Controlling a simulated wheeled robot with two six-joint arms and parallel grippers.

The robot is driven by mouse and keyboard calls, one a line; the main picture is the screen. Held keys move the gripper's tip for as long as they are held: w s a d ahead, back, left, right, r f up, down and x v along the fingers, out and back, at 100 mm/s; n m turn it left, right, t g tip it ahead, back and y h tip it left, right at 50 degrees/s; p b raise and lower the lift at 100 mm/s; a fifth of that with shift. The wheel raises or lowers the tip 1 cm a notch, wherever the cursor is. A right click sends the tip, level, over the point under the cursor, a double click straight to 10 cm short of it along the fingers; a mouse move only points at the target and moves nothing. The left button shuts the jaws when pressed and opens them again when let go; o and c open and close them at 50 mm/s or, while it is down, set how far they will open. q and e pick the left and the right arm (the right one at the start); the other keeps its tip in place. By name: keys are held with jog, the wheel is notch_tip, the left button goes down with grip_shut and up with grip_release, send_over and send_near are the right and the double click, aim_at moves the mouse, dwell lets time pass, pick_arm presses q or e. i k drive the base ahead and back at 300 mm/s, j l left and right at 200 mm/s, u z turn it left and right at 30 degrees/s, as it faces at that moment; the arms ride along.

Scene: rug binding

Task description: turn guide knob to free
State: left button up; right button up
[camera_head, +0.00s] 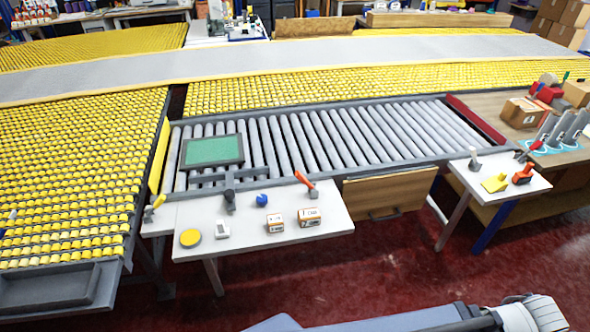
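No guide knob can be picked out for certain at this size. A small blue knob-like piece (262,200) sits on the white table (190,215) in front of the roller conveyor. A red-orange lever (306,184) stands tilted on a grey block at that table's back right. Another red-orange handled piece (522,174) stands on the small white table (508,187) at the right. No markings or knob setting can be read. Grey and white parts of my own body cross the bottom edge at the right, but no gripper fingers show.
Two small cartons (309,217), a yellow disc (190,238) and a white device (222,229) lie on the left white table. A wooden drawer (388,194) is between the tables. The red floor (370,260) in front is clear.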

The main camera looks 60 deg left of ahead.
aim_at(262, 199)
jog(key=u, duration=1.9)
